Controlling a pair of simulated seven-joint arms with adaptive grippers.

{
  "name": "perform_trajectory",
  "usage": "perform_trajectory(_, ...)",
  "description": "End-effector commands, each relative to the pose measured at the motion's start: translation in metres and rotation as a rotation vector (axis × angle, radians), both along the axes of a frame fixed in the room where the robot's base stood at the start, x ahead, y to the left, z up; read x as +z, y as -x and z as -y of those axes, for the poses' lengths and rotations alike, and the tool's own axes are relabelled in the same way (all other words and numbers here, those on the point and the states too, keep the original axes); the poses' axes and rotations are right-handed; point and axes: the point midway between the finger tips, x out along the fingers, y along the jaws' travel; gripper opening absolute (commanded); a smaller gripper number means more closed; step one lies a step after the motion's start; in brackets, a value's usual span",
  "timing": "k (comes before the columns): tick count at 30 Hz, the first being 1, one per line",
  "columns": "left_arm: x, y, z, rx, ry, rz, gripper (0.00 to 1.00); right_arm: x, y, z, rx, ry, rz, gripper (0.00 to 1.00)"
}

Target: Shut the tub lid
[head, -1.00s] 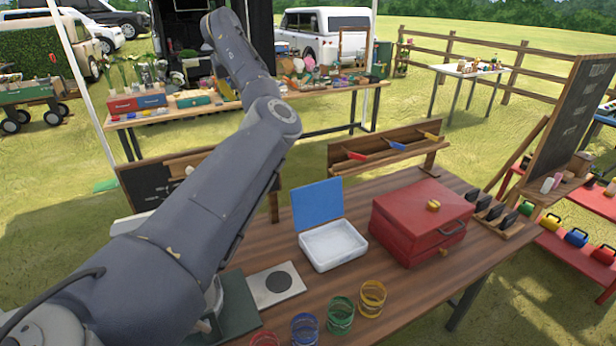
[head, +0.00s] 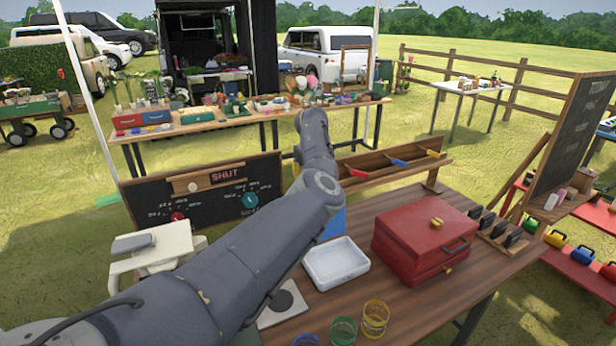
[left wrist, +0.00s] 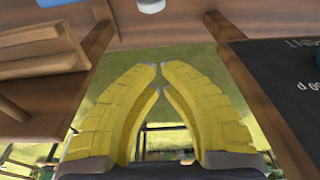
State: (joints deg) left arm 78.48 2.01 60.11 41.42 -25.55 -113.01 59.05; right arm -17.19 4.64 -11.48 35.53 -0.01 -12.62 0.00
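The white tub (head: 336,264) stands on the wooden table in the head view. Its blue lid (head: 333,223) stands up at the tub's back edge, mostly hidden behind my left arm. My left gripper is hidden in the head view, where the arm passes in front of the lid and points toward the back. In the left wrist view its yellow fingers (left wrist: 161,80) have their tips nearly together, with nothing seen between them. My right gripper is in neither view.
A red box (head: 422,236) stands right of the tub. A wooden rack (head: 385,168) with coloured handles is behind it. Coloured wire cups (head: 375,318) stand at the front. A chalkboard panel (head: 205,192) is at the back left; a pale plate (head: 282,304) lies left of the tub.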

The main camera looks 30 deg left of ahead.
Motion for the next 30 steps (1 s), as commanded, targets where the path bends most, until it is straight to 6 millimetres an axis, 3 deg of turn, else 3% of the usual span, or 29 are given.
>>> perform_trajectory(11, -0.051, -0.003, -0.007, 0.000, 0.000, -0.001, 0.00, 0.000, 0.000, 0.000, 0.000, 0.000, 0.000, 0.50)
perform_trajectory(30, -0.041, 0.014, 0.025, 0.000, 0.000, 0.002, 0.00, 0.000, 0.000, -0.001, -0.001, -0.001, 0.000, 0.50)
